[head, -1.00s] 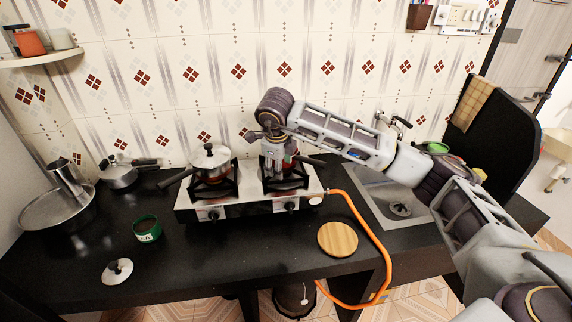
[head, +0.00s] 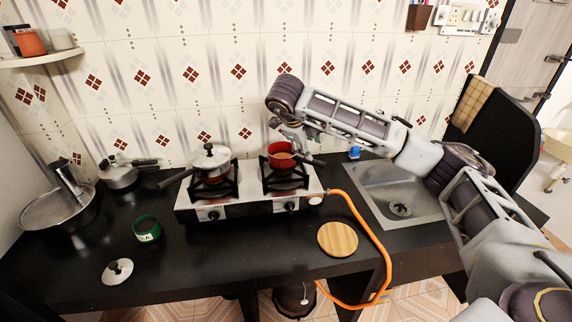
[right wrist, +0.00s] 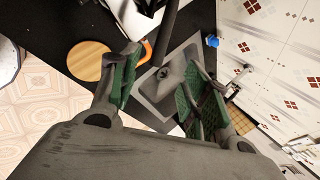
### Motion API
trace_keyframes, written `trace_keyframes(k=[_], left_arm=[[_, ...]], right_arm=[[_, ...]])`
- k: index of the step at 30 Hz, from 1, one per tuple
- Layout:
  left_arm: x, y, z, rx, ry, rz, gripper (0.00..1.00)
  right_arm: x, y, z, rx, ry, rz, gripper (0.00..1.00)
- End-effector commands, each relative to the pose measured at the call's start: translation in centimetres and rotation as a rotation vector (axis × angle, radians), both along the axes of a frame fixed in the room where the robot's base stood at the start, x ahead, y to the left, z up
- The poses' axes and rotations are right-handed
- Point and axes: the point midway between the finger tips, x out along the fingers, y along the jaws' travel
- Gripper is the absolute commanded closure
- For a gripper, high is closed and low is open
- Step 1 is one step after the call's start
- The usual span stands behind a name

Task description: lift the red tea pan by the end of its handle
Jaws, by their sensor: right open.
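The red tea pan (head: 281,158) sits on the right burner of the stove, with a brownish content inside. Its dark handle (head: 312,162) points right, towards the sink. My right gripper (head: 304,148) is over the handle side of the pan, partly hidden by my wrist. In the right wrist view, the dark handle (right wrist: 172,25) comes down from the top, and its end lies between the two open green-padded fingers (right wrist: 160,66). I see no contact between the fingers and the handle. My left gripper is not in view.
A lidded pot (head: 211,162) stands on the left burner of the stove (head: 250,208). A sink (head: 372,182) and a small blue object (head: 354,153) are to the right. An orange hose (head: 375,245) curves past a round wooden board (head: 338,239). The tiled wall is close behind.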

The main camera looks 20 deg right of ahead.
Motion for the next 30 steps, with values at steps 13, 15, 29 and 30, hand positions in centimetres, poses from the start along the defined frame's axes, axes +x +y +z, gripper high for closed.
trace_keyframes(k=[13,15,29,30], left_arm=[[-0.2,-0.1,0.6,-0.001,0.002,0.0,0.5],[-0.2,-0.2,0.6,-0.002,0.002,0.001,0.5],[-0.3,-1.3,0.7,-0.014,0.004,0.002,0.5],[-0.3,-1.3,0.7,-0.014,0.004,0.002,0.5]], right_arm=[[1.6,-2.7,-4.8,0.0,0.003,-0.002,0.53],[1.8,-3.1,-5.4,0.0,0.002,-0.001,0.53],[2.1,-3.4,-6.2,0.001,0.001,0.0,0.53],[2.1,-3.5,-6.2,0.001,0.001,0.0,0.53]])
